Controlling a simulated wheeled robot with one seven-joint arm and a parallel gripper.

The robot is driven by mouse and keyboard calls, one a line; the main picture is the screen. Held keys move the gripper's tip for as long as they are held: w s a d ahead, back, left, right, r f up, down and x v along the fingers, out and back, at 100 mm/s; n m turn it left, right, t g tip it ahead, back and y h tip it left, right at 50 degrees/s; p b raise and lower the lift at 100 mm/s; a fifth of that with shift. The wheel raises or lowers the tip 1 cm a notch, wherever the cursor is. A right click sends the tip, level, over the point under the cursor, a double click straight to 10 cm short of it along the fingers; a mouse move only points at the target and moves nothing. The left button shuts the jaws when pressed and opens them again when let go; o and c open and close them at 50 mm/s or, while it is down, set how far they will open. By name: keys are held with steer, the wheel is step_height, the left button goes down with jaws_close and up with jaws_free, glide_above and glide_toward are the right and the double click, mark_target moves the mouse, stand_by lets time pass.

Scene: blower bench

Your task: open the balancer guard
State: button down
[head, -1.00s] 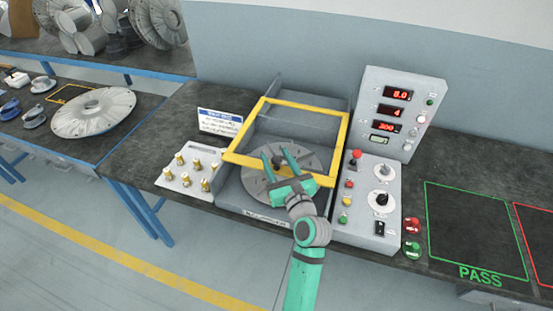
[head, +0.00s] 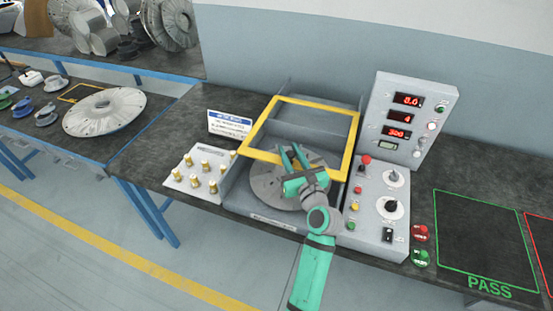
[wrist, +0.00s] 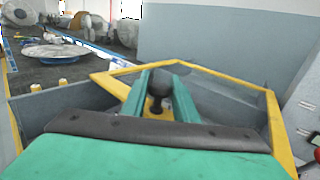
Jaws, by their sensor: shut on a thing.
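The balancer guard is a yellow rectangular frame (head: 349,137) that stands tilted over the grey balancer housing in the head view. In the wrist view, its yellow bars (wrist: 220,74) run around and beyond my fingers. A dark round knob (wrist: 157,84) on the guard's near bar sits between my fingertips. My green gripper (head: 294,157) is at the near bar, shut on the knob. Below the guard, a grey disc (head: 268,184) lies in the housing, partly hidden by my gripper.
A control box (head: 375,211) with buttons and dials and an upright display panel (head: 411,112) stand close on the right. A block with brass weights (head: 200,172) and a small sign (head: 229,124) stand on the left. The PASS area (head: 484,240) is clear.

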steer(key=shift+w, duration=0.2)
steer(key=c, duration=1.4)
jaws_free()
steer(key=shift+d, duration=0.1)
steer(key=v, duration=1.1)
